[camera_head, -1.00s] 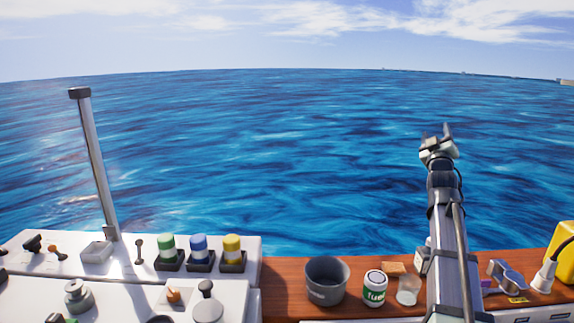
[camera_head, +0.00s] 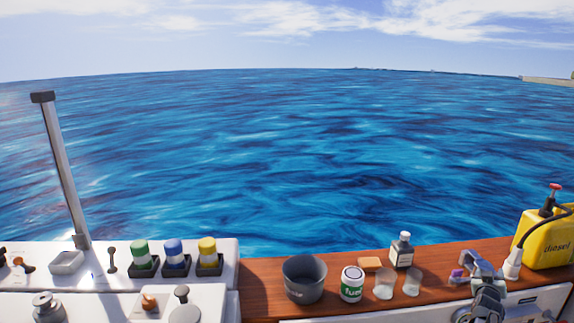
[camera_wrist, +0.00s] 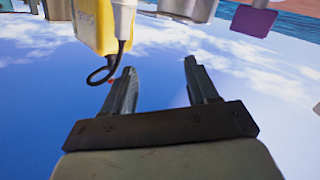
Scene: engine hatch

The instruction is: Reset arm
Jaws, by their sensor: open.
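My gripper (camera_wrist: 160,78) shows in the wrist view with its two dark fingers spread apart and nothing between them. Sky lies behind the fingers, and the view looks upside down. In the head view a dark jointed part, which looks like my arm, is low at the right by the counter's front edge. I cannot make out its fingertips there.
A yellow diesel can (camera_head: 548,243) with a black hose stands at the right; it also shows in the wrist view (camera_wrist: 88,30). The wooden counter (camera_head: 262,272) holds a grey pot (camera_head: 303,280), a fuel tin (camera_head: 352,284), two glasses and a bottle (camera_head: 402,250). A white control panel (camera_head: 110,280) is left.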

